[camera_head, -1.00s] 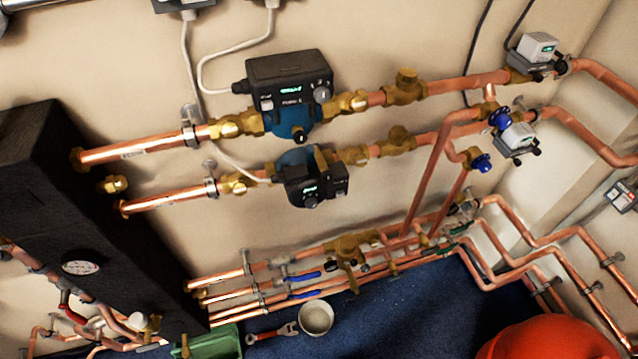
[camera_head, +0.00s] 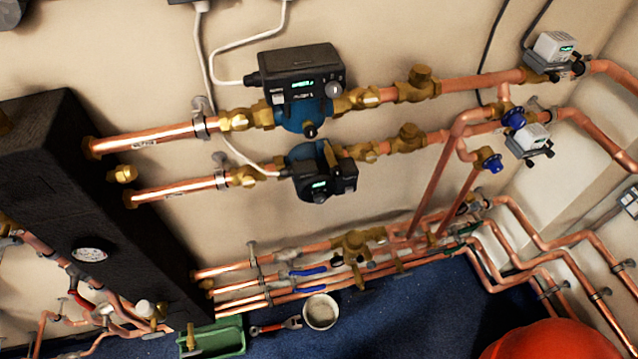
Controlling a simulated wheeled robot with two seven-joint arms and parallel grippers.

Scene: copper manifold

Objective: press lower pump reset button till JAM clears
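The lower pump (camera_head: 316,170) sits on the lower copper pipe, below the upper pump (camera_head: 297,88). It has a blue body and a black control head with a small lit green display (camera_head: 319,186). The display text is too small to read, and I cannot make out the reset button. The upper pump has a larger black head, also with a green display and a round knob. Neither of my grippers is in view.
A black vertical header (camera_head: 75,190) with a gauge (camera_head: 90,254) stands at left. Lower pipes with blue-handled valves (camera_head: 308,271) run below the pumps. A green tray (camera_head: 217,338), a red wrench (camera_head: 272,327) and a white bucket (camera_head: 320,311) are on the blue floor. A red rounded object (camera_head: 550,341) is at lower right.

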